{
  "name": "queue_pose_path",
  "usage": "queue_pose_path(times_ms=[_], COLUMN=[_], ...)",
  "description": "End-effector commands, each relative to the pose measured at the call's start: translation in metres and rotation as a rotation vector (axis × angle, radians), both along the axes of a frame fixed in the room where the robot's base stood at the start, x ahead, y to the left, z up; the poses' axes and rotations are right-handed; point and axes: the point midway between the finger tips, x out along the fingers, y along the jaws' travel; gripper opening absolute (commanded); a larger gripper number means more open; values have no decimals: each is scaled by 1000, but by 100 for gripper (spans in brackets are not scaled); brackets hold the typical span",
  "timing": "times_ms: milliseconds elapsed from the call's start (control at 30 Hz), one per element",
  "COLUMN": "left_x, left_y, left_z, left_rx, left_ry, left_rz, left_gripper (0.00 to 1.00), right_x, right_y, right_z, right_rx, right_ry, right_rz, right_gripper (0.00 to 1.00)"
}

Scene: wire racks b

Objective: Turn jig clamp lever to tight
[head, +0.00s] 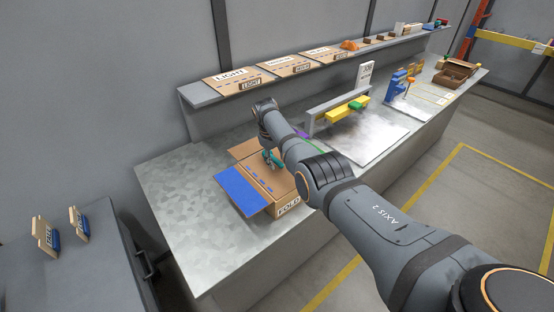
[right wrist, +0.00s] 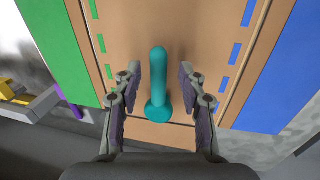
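A teal lever (right wrist: 159,75) with a round hub lies over a cardboard-coloured box marked HOLD (head: 289,210). It also shows small in the head view (head: 276,162). In the right wrist view its arm points up the picture, with the hub nearer my wrist. My right gripper (right wrist: 171,95) is open, with one finger on each side of the lever and a visible gap to both. In the head view my right gripper (head: 268,155) is small and partly hidden at the box. No tight mark can be read. My left gripper is not in view.
The box has a blue flap (head: 241,194) and a green flap (right wrist: 52,50). To its right stand a grey fixture with a yellow bar (head: 340,114) and a blue device (head: 399,83). A shelf (head: 205,97) with flat boxes runs behind. The bench's left end is clear.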

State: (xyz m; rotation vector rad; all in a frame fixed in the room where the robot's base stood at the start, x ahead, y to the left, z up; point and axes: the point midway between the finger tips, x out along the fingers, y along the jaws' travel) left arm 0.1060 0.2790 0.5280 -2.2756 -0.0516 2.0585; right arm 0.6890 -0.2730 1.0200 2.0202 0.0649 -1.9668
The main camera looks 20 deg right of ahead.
Motion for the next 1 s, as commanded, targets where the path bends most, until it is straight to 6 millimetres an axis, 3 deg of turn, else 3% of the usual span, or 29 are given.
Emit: queue_pose_path(times_ms=[333,700,833,1000], left_x=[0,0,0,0], left_y=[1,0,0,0], left_z=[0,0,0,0], left_rx=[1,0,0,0], left_ry=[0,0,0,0], left_rz=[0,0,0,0], left_gripper=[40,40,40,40], right_x=[0,-4,-5,-6], right_y=[2,18,22,23], right_z=[9,92,109,118], right_rx=[-1,0,0,0], right_ry=[-1,-3,-1,0], right_rz=[1,1,1,1], right_gripper=[41,41,41,41])
